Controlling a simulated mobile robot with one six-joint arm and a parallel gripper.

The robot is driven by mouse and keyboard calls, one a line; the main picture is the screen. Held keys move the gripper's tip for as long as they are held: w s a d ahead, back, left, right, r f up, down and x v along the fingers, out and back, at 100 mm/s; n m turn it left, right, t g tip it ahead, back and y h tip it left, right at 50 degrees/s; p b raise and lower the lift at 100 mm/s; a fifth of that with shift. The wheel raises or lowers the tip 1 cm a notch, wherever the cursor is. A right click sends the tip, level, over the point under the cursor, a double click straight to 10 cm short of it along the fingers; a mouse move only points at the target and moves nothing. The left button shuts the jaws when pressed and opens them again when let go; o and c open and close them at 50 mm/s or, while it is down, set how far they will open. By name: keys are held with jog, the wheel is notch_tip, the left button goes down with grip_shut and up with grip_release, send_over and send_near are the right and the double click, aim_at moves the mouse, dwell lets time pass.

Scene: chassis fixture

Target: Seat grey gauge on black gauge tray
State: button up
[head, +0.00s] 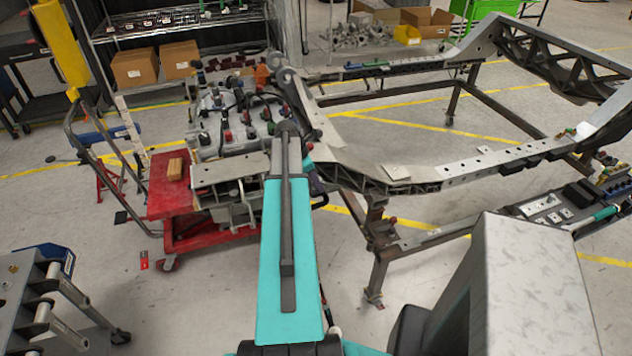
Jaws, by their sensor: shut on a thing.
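My teal arm reaches up the middle of the head view, its far end over the front of the engine assembly (235,125) and beside the chassis rail. My gripper and anything in it are hidden behind the arm, so I cannot see its fingers. I cannot make out the grey gauge. A dark tray-like surface (527,211) with pale plates lies at the right edge; I cannot tell whether it is the black gauge tray.
The grey chassis frame (470,165) stands on a dark stand across the right. A pale box-shaped surface (535,290) blocks the lower right.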

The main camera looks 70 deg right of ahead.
jog(key=o, duration=1.4)
jog(key=shift+r, duration=0.1)
jog(key=p+v, duration=0.4)
jog(key=v, duration=0.3)
jog(key=shift+p, duration=0.3)
dwell(0.4)
